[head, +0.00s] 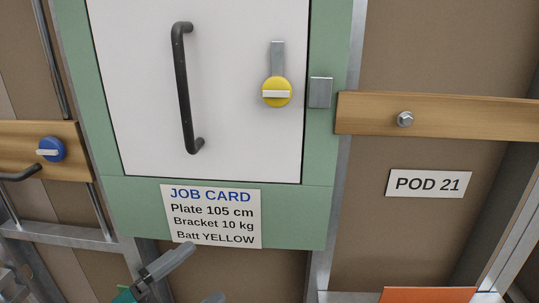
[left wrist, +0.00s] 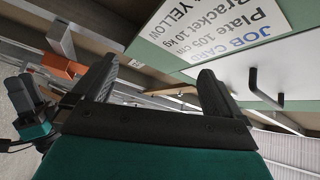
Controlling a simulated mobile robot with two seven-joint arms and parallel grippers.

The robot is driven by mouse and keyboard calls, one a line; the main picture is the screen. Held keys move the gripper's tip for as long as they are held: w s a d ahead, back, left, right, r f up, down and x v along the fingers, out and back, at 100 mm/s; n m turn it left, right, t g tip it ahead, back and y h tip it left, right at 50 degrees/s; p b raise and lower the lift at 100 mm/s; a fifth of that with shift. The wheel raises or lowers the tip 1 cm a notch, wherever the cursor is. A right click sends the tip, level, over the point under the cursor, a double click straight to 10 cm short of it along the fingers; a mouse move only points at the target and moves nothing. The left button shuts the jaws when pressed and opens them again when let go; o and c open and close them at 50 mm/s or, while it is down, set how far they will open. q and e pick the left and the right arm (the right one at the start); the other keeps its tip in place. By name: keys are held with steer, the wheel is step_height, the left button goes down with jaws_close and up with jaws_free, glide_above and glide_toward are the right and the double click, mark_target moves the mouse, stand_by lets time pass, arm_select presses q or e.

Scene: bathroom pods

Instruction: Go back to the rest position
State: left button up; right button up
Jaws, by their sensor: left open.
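My left gripper (head: 205,271) is at the bottom of the head view, below the job card (head: 211,216), with nothing between its fingers. The left wrist view shows its two dark fingers (left wrist: 158,70) apart and empty.
A wooden rail (head: 460,115) with a bolt runs right of the frame, above the POD 21 sign (head: 428,184). A blue knob (head: 51,149) is on a wooden board at left. An orange item (head: 428,295) is at bottom right. Metal studs flank the frame.

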arm_select(q)
steer(key=a+f+n+t+y, duration=0.2)
steer(key=a+f+n+y, duration=0.2)
steer(key=f+n+y, duration=0.7)
steer(key=s+d+f+n+g, duration=0.1)
steer(key=s+f+n+g, duration=0.45)
steer(key=f+n, duration=0.2)
steer(key=s+a+r+p, duration=0.1)
steer(key=r+p, duration=0.5)
steer(key=p, duration=0.3)
steer(key=s+a+r+n+p, duration=0.1)
steer(key=s+a+r+p, duration=0.1)
steer(key=r+p, duration=0.4)
steer(key=p, duration=0.3)
steer(key=shift+p, duration=0.3)
arm_select(e)
steer(key=s+d+r+h, duration=0.1)
steer(key=s+d+r, duration=0.1)
steer(key=r, duration=1)
steer(key=shift+d+r, duration=0.35)
steer(key=shift+d, duration=0.45)
